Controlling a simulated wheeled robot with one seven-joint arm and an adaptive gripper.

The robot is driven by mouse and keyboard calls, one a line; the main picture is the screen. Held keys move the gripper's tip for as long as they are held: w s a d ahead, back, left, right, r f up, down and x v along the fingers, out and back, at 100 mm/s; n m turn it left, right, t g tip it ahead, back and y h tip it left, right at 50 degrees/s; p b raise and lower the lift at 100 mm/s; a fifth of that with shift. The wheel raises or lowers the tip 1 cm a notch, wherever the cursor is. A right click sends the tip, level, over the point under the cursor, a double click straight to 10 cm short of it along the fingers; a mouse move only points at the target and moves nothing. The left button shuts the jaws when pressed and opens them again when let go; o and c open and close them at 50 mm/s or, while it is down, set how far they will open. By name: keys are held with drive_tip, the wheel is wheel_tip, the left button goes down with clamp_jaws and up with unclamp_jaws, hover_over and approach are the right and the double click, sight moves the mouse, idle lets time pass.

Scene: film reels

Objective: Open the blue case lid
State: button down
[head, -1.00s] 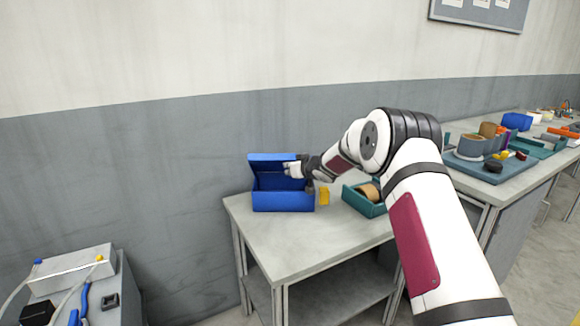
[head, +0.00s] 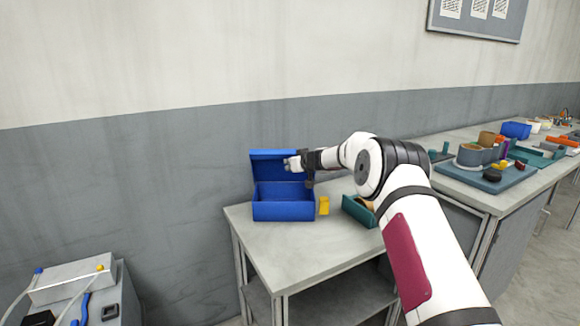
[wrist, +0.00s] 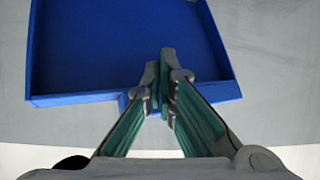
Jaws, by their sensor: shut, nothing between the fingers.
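The blue case (head: 283,209) stands on the grey table near its left back corner. Its blue lid (head: 272,153) is raised at the back, roughly upright, and the case's open inside shows. My gripper (head: 291,164) is at the lid's right part, in front of its inner face. In the wrist view the lid (wrist: 120,45) fills the upper left, and my gripper (wrist: 166,80) has its fingertips together at the lid's lower edge, with nothing between them. Whether the fingertips touch the lid I cannot tell.
A small yellow block (head: 324,206) stands right of the case. A green tray (head: 358,211) with a tan roll is partly behind my arm. The table's (head: 290,254) front is clear. A wall stands close behind. A second table at right holds several parts.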

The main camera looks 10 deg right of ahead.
sight(290, 153)
drive_tip(key=w+b, duration=0.1)
drive_tip(key=w+r+b, duration=0.1)
drive_tip(key=shift+w+d+b, duration=0.2)
drive_tip(key=shift+w+b, duration=0.15)
drive_tip(key=shift+w+d+r+b, duration=0.1)
drive_tip(key=shift+w+d+b, duration=0.4)
drive_tip(key=shift+b, duration=0.15)
drive_tip(key=shift+w+r+b, duration=0.3)
drive_tip(key=shift+w+b, duration=0.3)
drive_tip(key=shift+b, duration=0.3)
drive_tip(key=shift+w+a+r+b, duration=0.15)
drive_tip(key=shift+r+b, duration=0.05)
drive_tip(key=shift+b, duration=0.1)
drive_tip(key=shift+r, duration=0.1)
